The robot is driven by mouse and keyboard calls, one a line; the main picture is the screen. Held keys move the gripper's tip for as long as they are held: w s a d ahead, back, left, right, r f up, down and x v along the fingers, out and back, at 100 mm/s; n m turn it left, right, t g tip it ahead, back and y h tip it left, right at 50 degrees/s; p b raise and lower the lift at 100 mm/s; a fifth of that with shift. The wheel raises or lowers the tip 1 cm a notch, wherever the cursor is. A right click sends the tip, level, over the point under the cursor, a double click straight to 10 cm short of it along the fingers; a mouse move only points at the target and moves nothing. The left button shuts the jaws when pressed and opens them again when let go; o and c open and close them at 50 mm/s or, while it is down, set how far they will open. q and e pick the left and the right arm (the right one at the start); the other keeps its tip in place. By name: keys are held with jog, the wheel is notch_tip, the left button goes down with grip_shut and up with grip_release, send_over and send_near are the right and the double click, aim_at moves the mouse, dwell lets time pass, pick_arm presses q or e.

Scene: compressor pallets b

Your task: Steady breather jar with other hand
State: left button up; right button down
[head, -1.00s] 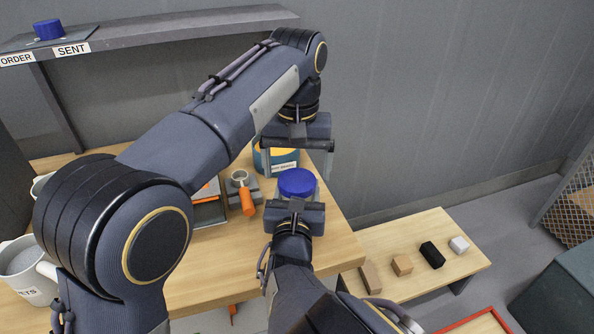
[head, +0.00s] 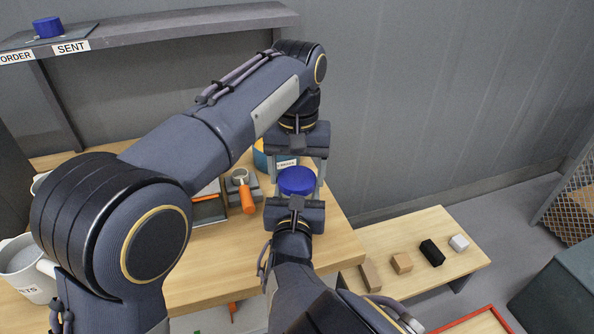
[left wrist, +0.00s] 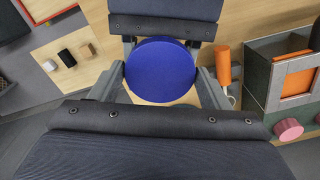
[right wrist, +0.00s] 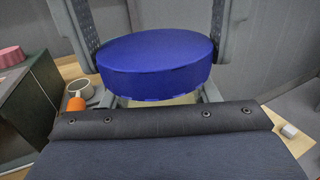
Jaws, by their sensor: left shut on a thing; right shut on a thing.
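The breather jar (head: 296,181) has a round blue lid and a pale body that is mostly hidden. It stands upright near the right end of the wooden bench. My left gripper (head: 297,172) reaches it from the far side and is shut on it, with a finger on each side of the lid in the left wrist view (left wrist: 160,76). My right gripper (head: 295,192) is shut on the same jar from the near side. The blue lid fills the middle of the right wrist view (right wrist: 155,62), between both grippers' fingers.
An orange-handled tool (head: 246,195) rests in a grey holder left of the jar. A blue and yellow container (head: 260,158) stands behind, partly hidden. A low bench (head: 433,283) at right holds several small blocks. A shelf (head: 170,30) carries another blue lid (head: 48,27).

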pick_arm(q)
jog(key=o, duration=1.1)
jog(key=shift+o, duration=0.2)
jog(key=shift+r, duration=0.15)
jog(key=shift+r, duration=3.6)
pick_arm(e)
jog(key=shift+c, duration=2.2)
grip_release()
